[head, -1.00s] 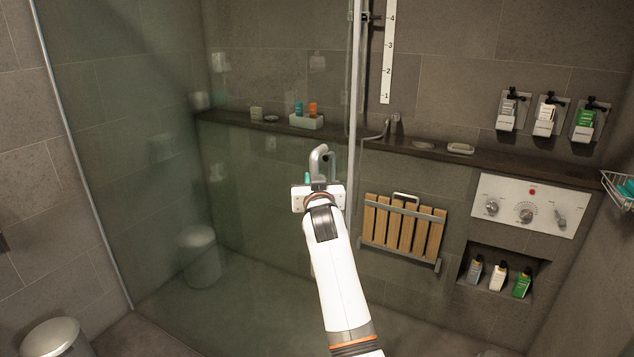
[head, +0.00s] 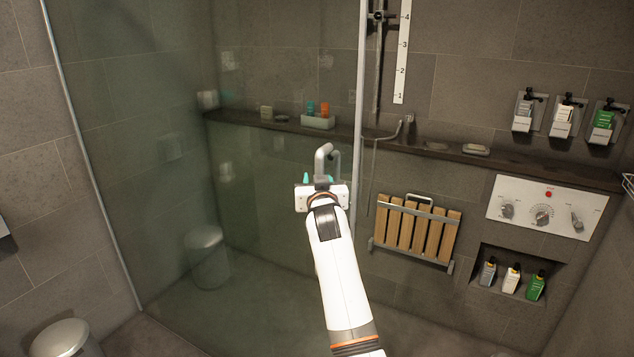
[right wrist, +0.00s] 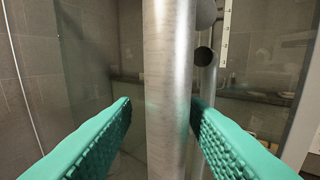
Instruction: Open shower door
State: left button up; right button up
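The glass shower door (head: 280,200) spans the left and middle of the head view, its right edge a pale vertical strip. A curved metal handle (head: 324,153) stands near that edge. My right gripper (head: 322,181) is at the handle, with its teal fingers partly hidden by the white gripper body. In the right wrist view, the handle's thick vertical bar (right wrist: 168,90) stands between the two teal fingers of the right gripper (right wrist: 160,106). The fingers are open around it, with a gap on the left; contact on the right is unclear. My left gripper is out of view.
A wooden slatted seat (head: 415,232) and a control panel (head: 545,207) are on the back wall. Another bin (head: 62,338) stands at lower left.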

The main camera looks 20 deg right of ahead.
jog(key=b+v, duration=0.2)
jog(key=v, duration=0.9)
jog(key=shift+s+a+b, duration=0.25)
jog(key=shift+s+b, duration=0.1)
